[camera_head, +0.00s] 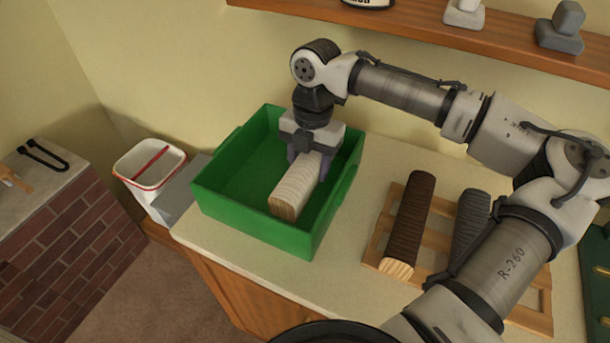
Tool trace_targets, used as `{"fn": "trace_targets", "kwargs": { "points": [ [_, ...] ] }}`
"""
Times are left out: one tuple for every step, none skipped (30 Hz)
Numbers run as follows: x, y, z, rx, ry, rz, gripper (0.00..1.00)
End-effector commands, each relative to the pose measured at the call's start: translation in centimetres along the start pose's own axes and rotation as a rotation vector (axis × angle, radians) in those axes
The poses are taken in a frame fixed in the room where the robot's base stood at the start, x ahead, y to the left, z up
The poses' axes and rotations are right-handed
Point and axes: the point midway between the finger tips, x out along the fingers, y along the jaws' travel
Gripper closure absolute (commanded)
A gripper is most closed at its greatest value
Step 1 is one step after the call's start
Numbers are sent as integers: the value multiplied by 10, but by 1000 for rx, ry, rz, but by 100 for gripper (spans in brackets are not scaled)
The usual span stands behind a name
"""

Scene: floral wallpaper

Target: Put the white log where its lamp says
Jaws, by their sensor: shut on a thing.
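The white log (297,188) is pale and ridged, with a wood-coloured cut end facing the front. My gripper (306,166) points down and is shut on the log's far part, with a finger on each side. The log is over the right part of a green bin (236,222), within its rim. I cannot tell whether the log touches the bin floor. The left part of the bin is empty. No lamp can be made out.
A wooden rack (381,233) on the counter (345,262) holds a dark brown log (410,222) and a grey log (470,222). A white bucket with red trim (149,172) stands left of the green bin. A wooden shelf (430,25) runs above. My arm spans the right side.

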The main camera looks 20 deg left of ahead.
Motion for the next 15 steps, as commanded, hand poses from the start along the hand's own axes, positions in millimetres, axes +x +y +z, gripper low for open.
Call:
{"fn": "trace_targets", "kwargs": {
  "points": [
    [3,0,1,0,-2,1,90],
    [5,0,1,0,-2,0,90],
    [9,0,2,0,-2,-1,90],
    [13,0,2,0,-2,0,90],
    [17,0,2,0,-1,-1,90],
    [23,0,3,0,-1,0,90],
    [28,0,4,1,0,-1,90],
    [32,0,4,1,-1,0,90],
    [38,0,5,1,-1,-1,90],
    [41,1,5,1,-2,1,90],
    [44,0,6,1,-2,0,90],
    [46,0,6,1,-2,0,90],
    [47,1,6,1,-2,1,90],
    [48,1,6,0,-2,2,90],
    [48,1,6,0,-2,2,90]
  ]
}}
